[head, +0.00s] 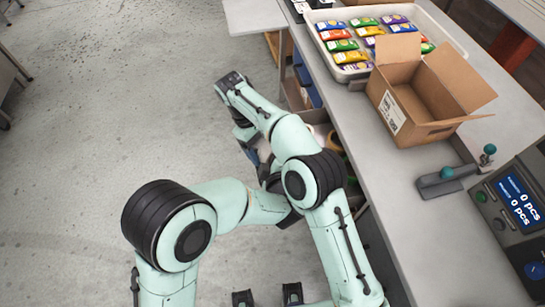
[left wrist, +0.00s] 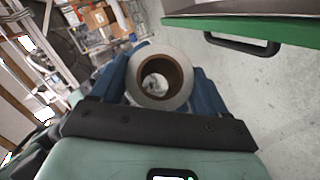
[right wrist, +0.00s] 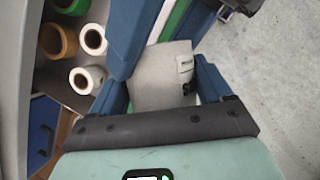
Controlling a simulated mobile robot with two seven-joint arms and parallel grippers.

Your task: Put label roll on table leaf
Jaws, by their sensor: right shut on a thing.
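The label roll, pale grey-white with a brown core, shows end-on in the left wrist view (left wrist: 135,88) and as a pale curved side with a dark print in the right wrist view (right wrist: 155,90). My right gripper (right wrist: 165,72) is shut on it. My left gripper (left wrist: 158,72) has its blue fingers wide apart, one on each side of the roll; any contact is hard to make out. In the head view my right gripper (head: 250,148) hangs beside the bench, and the roll and left gripper are mostly hidden behind my arms. The table leaf (head: 255,20) is bare at the top.
A shelf under the bench holds a yellow roll (right wrist: 58,40) and white rolls (right wrist: 86,78).

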